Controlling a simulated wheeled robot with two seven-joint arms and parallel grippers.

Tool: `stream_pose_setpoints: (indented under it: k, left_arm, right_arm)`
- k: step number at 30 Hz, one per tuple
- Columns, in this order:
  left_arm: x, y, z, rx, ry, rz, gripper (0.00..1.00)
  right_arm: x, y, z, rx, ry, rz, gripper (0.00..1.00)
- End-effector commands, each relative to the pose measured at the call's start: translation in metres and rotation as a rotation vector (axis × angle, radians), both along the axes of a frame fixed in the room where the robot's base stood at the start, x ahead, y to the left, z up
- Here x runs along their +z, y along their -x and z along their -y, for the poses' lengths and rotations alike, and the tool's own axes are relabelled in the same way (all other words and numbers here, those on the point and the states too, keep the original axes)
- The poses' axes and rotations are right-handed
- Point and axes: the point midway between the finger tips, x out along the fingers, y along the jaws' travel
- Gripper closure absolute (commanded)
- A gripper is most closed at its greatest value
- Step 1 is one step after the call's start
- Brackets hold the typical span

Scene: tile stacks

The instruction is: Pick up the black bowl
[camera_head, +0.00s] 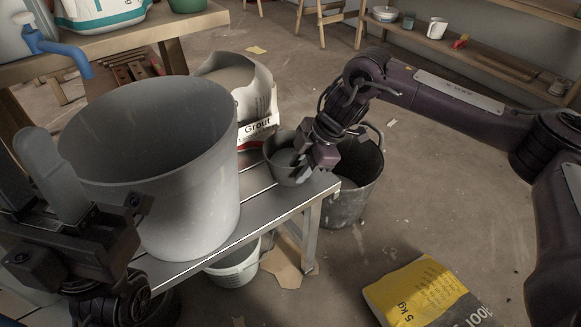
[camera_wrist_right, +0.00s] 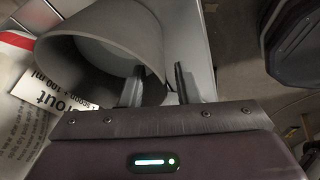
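The black bowl (camera_head: 280,166), dark grey in this light, stands on the slatted metal bench (camera_head: 262,212) near its right end. In the right wrist view the bowl (camera_wrist_right: 95,45) shows its open mouth and inner wall. My right gripper (camera_head: 303,168) is at the bowl's right rim. In the wrist view the right gripper (camera_wrist_right: 157,88) has its fingers apart, one over the bowl's inside and one outside the wall, with the rim between them. Whether either finger touches is unclear. My left gripper (camera_head: 60,200) is at the far left, in front of the large bucket; its opening is unclear.
A large grey bucket (camera_head: 190,190) fills the bench's left part. A grout bag (camera_head: 258,105) stands just behind the bowl. A dark bucket (camera_head: 352,190) stands on the floor right of the bench. A yellow bag (camera_head: 425,290) lies on the floor in front. Open floor extends right.

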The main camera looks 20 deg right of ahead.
Motion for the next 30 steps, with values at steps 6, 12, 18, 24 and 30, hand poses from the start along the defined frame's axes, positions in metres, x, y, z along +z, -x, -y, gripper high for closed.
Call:
stream_pose_setpoints:
  k: [6,12,18,24,30]
  left_arm:
    - [-0.0019,0.0002,0.0001,0.0,-0.001,0.006,0.64]
    - [-0.0016,0.0003,0.0002,-0.001,-0.001,0.006,0.64]
    - [-0.0016,0.0003,0.0002,-0.001,-0.001,0.006,0.64]
    - [-0.0016,0.0002,0.0003,0.0,-0.001,0.006,0.64]
    - [-0.0015,0.0002,0.0002,0.0,-0.001,0.006,0.64]
  right_arm:
    - [-0.0095,-0.0021,-0.0043,0.0,0.0,0.001,0.71]
    - [-0.009,-0.0019,-0.0041,0.0,0.0,0.001,0.79]
    - [-0.0091,-0.0018,-0.0041,0.0,0.0,0.0,1.0]
    - [-0.0091,-0.0017,-0.004,0.0,0.0,0.0,1.0]
    - [-0.0078,-0.0023,-0.0044,0.0,-0.001,0.003,1.0]
